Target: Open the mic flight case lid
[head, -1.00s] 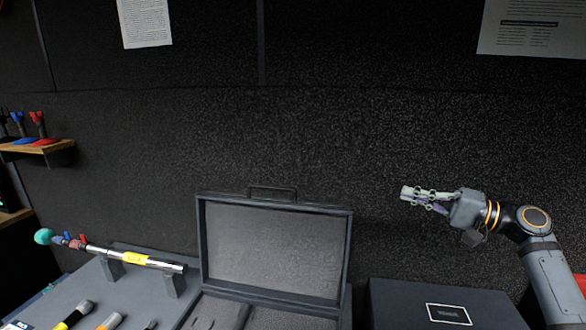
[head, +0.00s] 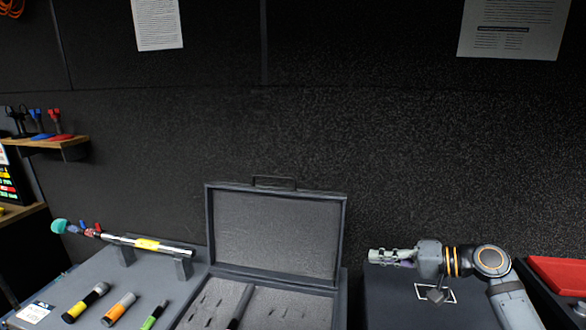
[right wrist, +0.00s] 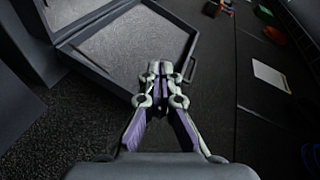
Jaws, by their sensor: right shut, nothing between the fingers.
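The mic flight case stands open in the head view, its lid (head: 276,232) raised nearly upright with a handle on its top edge. The grey foam base (head: 270,308) with slots shows below it. The lid also shows in the right wrist view (right wrist: 140,45). My right gripper (head: 372,257) is shut and empty, to the right of the lid and apart from it; its closed fingers show in the right wrist view (right wrist: 160,72). My left gripper is in no view.
Several microphones, one orange-banded (head: 118,309), lie on the grey surface left of the case. A boom pole (head: 150,244) rests on two stands behind them. A dark box with a white label (head: 372,300) sits right of the case, under my right arm. A red case (head: 562,276) is at far right.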

